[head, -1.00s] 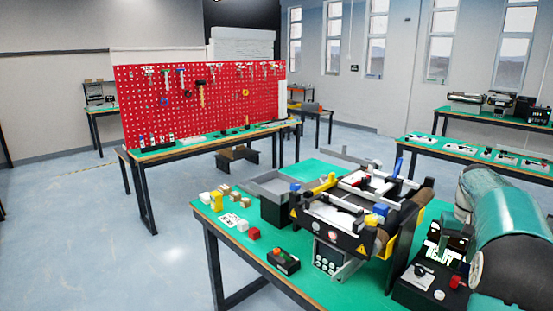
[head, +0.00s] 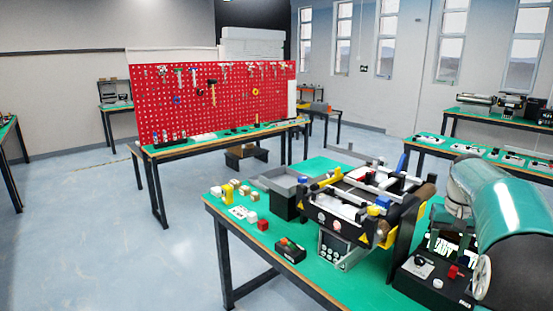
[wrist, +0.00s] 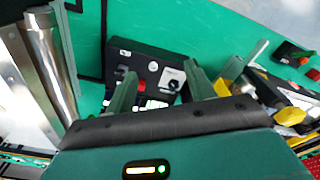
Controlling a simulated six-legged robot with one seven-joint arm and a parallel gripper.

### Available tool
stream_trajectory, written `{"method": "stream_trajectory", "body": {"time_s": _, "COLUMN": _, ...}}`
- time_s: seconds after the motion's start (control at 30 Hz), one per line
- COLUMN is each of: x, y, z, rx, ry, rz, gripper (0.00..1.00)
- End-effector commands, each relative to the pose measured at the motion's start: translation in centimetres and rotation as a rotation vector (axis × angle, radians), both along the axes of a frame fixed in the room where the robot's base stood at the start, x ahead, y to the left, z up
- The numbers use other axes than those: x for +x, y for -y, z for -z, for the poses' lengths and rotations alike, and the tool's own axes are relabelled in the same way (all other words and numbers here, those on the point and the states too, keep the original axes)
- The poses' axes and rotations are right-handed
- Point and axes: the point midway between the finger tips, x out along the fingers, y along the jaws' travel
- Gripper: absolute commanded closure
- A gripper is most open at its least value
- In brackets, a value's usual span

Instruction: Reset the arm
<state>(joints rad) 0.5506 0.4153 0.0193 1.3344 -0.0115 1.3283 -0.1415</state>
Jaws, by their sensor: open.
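My gripper (wrist: 163,77) is open and empty in the wrist view. Its two dark green fingers stand apart on either side of a black control box (wrist: 150,75) with a red and a black knob, which lies below on the green table. I cannot tell the height between the fingertips and the box. In the head view, my teal arm fills the right side, bent over the near right end of the table, close to the black control box (head: 436,284).
A mini conveyor machine (head: 345,215) stands on the green table (head: 230,245), with a grey tray (head: 280,180) and small blocks (head: 247,211) beside it. A red pegboard (head: 200,105) stands behind. Open floor (head: 90,230) lies to the left.

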Motion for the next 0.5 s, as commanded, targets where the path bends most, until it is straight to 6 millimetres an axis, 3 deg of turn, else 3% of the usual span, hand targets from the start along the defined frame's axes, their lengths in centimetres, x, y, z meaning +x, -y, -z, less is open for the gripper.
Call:
{"method": "stream_trajectory", "body": {"time_s": 0.27, "x": -2.7, "y": -8.2, "z": -3.5, "rx": -0.037, "ry": 0.071, "rz": -0.079, "gripper": 0.46}}
{"method": "stream_trajectory", "body": {"time_s": 0.5, "x": -7.8, "y": -16.6, "z": -5.5, "rx": -0.069, "ry": 0.163, "rz": -0.165, "gripper": 0.46}}
